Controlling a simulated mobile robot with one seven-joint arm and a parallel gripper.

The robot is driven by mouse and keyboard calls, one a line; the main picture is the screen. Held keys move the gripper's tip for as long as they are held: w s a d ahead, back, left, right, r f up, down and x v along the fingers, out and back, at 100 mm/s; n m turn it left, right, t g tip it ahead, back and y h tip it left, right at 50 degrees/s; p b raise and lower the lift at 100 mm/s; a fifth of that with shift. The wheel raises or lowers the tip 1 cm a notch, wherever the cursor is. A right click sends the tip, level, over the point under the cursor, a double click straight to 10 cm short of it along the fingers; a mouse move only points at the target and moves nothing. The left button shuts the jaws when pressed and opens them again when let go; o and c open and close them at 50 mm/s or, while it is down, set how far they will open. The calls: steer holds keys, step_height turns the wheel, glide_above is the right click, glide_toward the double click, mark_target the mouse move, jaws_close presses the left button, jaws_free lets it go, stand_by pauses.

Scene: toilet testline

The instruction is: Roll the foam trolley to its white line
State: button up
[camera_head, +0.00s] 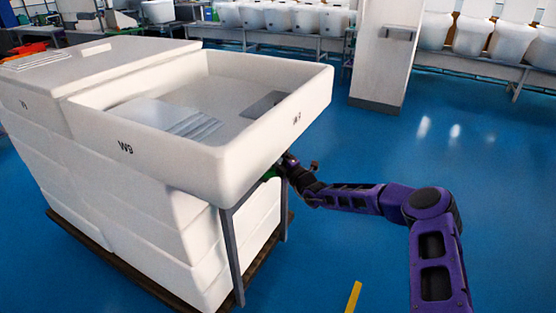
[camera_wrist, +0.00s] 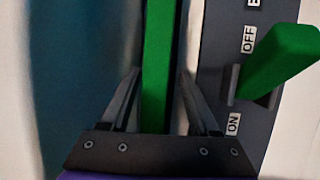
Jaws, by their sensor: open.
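The foam trolley (camera_head: 239,262) has grey posts and a dark base, and carries stacked white foam boxes marked W9. My gripper (camera_head: 277,170) is at its right side, under the top box's overhang. In the wrist view my gripper (camera_wrist: 160,85) is open, with a green bar (camera_wrist: 158,60) between its fingers; I cannot tell if they touch it. A green lever (camera_wrist: 275,62) stands to the right on a dark panel (camera_wrist: 222,50) lettered OFF and ON. I cannot tell which its setting is. No white line shows on the floor.
A white pillar (camera_head: 383,50) stands behind, right of the trolley. Benches with white toilet parts (camera_head: 285,18) line the back. The blue floor (camera_head: 470,160) is clear to the right. A short yellow stripe (camera_head: 353,297) lies on the floor in front.

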steer(key=p+v, duration=0.1)
steer(key=v, duration=1.6)
steer(key=shift+s+d, duration=0.1)
